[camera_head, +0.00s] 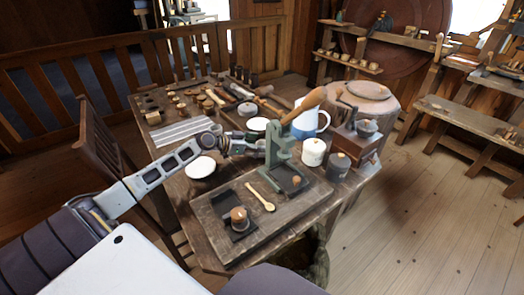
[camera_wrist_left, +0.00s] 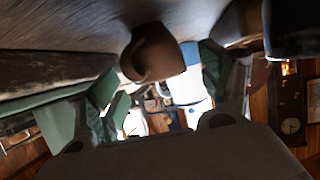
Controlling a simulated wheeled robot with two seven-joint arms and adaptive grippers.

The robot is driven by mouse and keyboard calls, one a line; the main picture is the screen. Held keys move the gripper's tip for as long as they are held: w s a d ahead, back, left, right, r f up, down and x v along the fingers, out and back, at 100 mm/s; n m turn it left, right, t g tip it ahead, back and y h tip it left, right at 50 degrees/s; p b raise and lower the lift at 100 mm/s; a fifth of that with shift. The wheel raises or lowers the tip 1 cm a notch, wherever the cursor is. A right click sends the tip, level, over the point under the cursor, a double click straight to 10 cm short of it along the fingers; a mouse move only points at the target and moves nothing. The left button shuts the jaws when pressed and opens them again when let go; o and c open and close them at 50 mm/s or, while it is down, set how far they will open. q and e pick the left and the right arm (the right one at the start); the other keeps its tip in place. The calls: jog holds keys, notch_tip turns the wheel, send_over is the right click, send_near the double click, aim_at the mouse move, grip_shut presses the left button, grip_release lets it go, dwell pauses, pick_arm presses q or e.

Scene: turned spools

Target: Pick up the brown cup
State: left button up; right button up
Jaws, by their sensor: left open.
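The brown cup (camera_wrist_left: 152,54) shows close up in the left wrist view, with its handle towards the camera. That view is upside down, so the table surface fills its top. My left gripper (camera_wrist_left: 160,82) is open, its fingers on either side of the picture with the cup seen between them. I cannot tell whether either finger touches the cup. In the head view my left gripper (camera_head: 252,146) is low over the table beside a green lever stand (camera_head: 275,150). I cannot pick out the cup for sure there. My right gripper is not in view.
A blue and white jug (camera_head: 322,123), a white canister (camera_head: 313,152) and a wooden grinder (camera_head: 357,145) stand right of the gripper. A board (camera_head: 215,207) in front holds a wooden spoon (camera_head: 260,197). A white plate (camera_head: 200,167) lies nearer the arm. Tools crowd the far end.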

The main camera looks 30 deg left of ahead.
pick_arm(q)
jog(key=shift+x, duration=1.1)
jog(key=c, duration=1.2)
